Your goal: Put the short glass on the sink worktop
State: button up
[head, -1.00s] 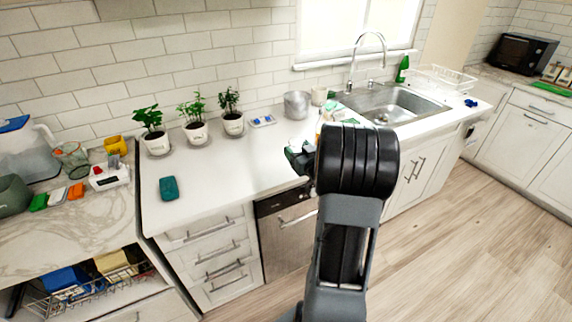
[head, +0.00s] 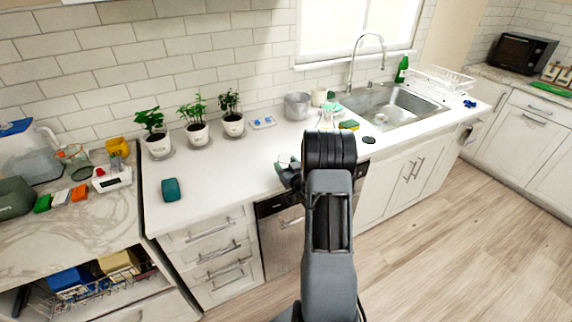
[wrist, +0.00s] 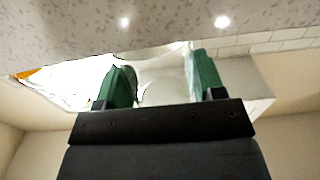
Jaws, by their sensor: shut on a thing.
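My gripper (head: 284,164) is mostly hidden behind my own arm in the head view, above the front part of the white worktop. In the wrist view, its two green fingers (wrist: 160,75) stand apart with a clear, pale thing between them. This looks like the short glass (wrist: 163,84), held between the fingers; its outline is faint. The sink worktop (head: 225,172) is the long white counter, with the steel sink (head: 385,103) set in at its right. I cannot tell whether the glass touches the worktop.
Three potted plants (head: 197,133) stand along the wall. A grey pot (head: 297,106), a white cup (head: 319,97), a sponge (head: 349,125) and a black disc (head: 369,140) lie near the sink. A teal block (head: 171,189) is at left. The worktop's middle is clear.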

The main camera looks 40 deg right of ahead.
jog(key=shift+f+b, duration=0.2)
jog(key=shift+b, duration=0.1)
jog(key=o, duration=1.1)
